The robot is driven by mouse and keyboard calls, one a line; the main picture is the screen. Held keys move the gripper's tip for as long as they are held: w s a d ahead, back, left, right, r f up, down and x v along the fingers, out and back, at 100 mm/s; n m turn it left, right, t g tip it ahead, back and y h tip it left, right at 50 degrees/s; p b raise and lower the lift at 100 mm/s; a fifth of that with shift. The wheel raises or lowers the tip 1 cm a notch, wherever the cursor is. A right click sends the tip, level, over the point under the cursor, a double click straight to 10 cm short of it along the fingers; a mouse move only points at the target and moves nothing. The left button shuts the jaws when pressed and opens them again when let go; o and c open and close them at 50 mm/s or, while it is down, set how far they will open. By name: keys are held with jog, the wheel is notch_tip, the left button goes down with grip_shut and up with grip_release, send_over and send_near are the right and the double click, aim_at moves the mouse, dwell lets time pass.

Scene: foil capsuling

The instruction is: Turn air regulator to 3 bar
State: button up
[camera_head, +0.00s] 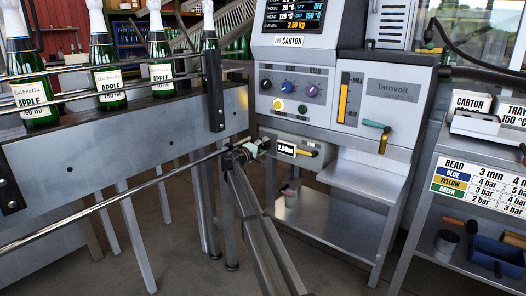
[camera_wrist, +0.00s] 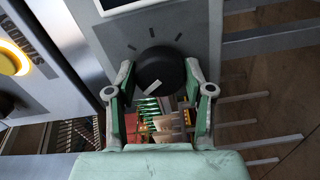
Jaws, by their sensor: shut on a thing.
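The air regulator is a grey box (camera_head: 308,163) on the front of the machine, below its control panel. Its display (camera_head: 286,149) starts with 2 and reads in bar; the last digit is too small to be sure of. In the wrist view, its round black knob (camera_wrist: 158,62) has a pale pointer mark and dark ticks on the plate around it. My gripper (camera_wrist: 160,78) has one finger on each side of the knob and is shut on it. In the head view, my gripper (camera_head: 250,150) is at the left end of the box and hides the knob.
A sign (camera_head: 479,187) at right lists bead colours against bar values. Bottles (camera_head: 107,70) stand on the conveyor (camera_head: 110,150) at left, close to my arm. A yellow lever (camera_head: 306,153) sits beside the display. A yellow button (camera_wrist: 12,60) is left of the knob.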

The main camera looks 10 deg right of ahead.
jog(key=m+b, duration=0.3)
jog(key=m, duration=0.2)
jog(key=shift+w, duration=0.1)
jog(key=shift+m+b, duration=0.75)
jog(key=shift+m, duration=0.05)
jog(key=shift+r, duration=0.1)
jog(key=o, duration=1.2)
jog(key=shift+c, duration=0.2)
jog(key=v, duration=1.2)
